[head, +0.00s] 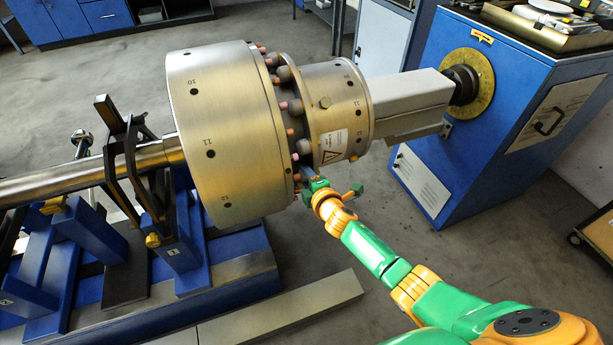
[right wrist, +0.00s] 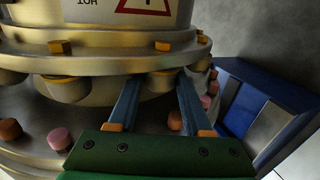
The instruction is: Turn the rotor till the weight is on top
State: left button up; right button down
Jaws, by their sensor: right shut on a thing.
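The rotor is a large metal drum (head: 218,135) with numbered holes, joined by a flange to a narrower hub (head: 340,105). Rounded grey knobs and pink and orange pegs ring the flange. My right gripper (head: 307,172) reaches the lower side of the flange. In the right wrist view its blue fingers (right wrist: 158,88) are shut on a grey flange knob (right wrist: 163,82), partly hidden between them. My left gripper is not in view.
A steel shaft (head: 90,173) rests in black clamps on a blue stand at left. A grey drive shaft (head: 410,100) runs from the hub to a blue cabinet (head: 525,135). A beam (head: 285,310) lies on the floor below. Open floor lies beneath my right arm.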

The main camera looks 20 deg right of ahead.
jog(key=c, duration=0.6)
grip_release()
jog(key=shift+w, duration=0.1)
jog(key=p+v, duration=0.3)
jog(key=v, duration=0.4)
